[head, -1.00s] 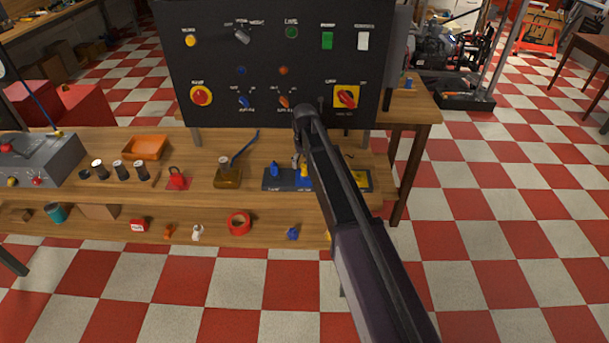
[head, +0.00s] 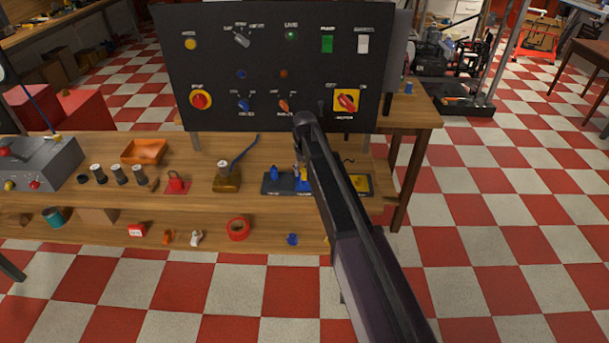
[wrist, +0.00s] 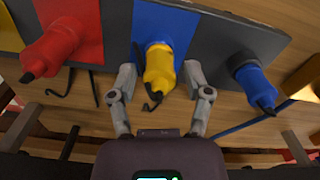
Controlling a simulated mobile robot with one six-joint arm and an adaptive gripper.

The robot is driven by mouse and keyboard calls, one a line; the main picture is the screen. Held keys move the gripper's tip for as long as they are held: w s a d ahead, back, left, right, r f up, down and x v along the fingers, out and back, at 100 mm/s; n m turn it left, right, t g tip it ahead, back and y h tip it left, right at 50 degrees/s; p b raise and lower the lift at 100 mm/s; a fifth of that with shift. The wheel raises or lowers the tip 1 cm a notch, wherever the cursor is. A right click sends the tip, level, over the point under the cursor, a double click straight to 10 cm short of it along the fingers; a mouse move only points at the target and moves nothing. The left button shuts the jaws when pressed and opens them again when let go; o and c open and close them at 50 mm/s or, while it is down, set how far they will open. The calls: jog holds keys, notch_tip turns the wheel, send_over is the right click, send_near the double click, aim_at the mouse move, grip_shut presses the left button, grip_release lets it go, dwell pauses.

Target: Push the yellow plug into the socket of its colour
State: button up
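The yellow plug (wrist: 158,70) stands on the blue field (wrist: 165,20) of a board in the wrist view. It also shows in the head view (head: 303,176), partly hidden by my arm. My gripper (wrist: 160,80) is open, one finger on each side of the yellow plug, with a visible gap on both sides. A red plug (wrist: 52,45) stands on a red field. A blue plug (wrist: 252,82) stands on a dark grey field. The yellow field (wrist: 9,33) shows no plug in the visible part. It also shows in the head view (head: 358,184).
The board lies on a wooden bench (head: 150,205) below a black control panel (head: 262,60). The bench's lower shelf holds small loose items.

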grip_shut()
jog(key=shift+r, duration=0.15)
notch_tip(320, 180, up, 3)
jog(key=p, duration=0.3)
jog(key=shift+r+p, duration=0.2)
jog(key=shift+p, duration=0.2)
jog(key=s+d, duration=0.2)
jog(key=s, duration=0.5)
jog(key=s+d+r+p, duration=0.1)
jog(key=s, duration=0.7)
jog(key=shift+s+d+r, duration=0.15)
jog(key=shift+s+d, duration=0.15)
jog(key=shift+d, duration=0.05)
